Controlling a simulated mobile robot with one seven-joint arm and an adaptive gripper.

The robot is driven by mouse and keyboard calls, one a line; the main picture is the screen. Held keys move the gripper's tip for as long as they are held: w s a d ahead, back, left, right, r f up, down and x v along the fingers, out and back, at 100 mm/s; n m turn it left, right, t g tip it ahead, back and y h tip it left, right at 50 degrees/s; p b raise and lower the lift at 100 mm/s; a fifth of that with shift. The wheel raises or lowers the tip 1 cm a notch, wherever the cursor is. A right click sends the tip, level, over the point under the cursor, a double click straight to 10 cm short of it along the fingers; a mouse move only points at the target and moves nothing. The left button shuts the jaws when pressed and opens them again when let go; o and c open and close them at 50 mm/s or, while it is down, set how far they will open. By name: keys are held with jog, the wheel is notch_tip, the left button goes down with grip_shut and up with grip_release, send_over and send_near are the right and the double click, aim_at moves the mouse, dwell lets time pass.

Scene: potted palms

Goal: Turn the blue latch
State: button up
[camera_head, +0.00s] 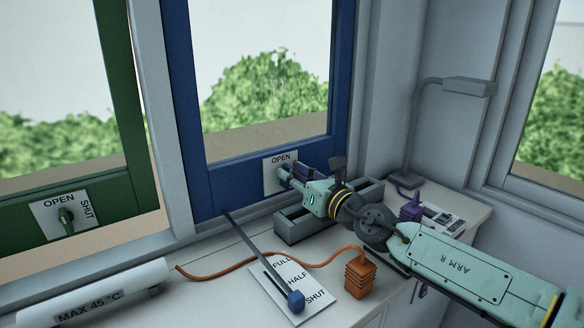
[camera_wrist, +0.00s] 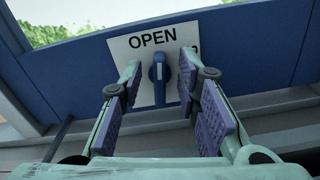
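The blue latch (camera_wrist: 159,78) is on a white plate (camera_wrist: 120,47) marked OPEN, on the blue window frame (camera_wrist: 235,50). Its handle is upright in the wrist view, with the word OPEN above it. My gripper (camera_wrist: 160,73) is open, with one purple-padded finger on each side of the latch. A gap shows between each fingertip and the handle. The right finger hides most of the plate's right-hand lettering. In the head view, my gripper (camera_head: 288,176) is at the plate (camera_head: 269,161) and hides the latch.
A grey box (camera_head: 292,229) stands on the sill below my gripper. A lever with a blue knob (camera_head: 296,300), an orange plug-like block (camera_head: 360,274) and a white cylinder (camera_head: 100,295) are nearer. A green latch (camera_head: 66,219) is at left, a grey lamp (camera_head: 468,87) at right.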

jog(key=shift+w+a, duration=0.35)
jog(key=shift+w, duration=0.15)
grip_shut()
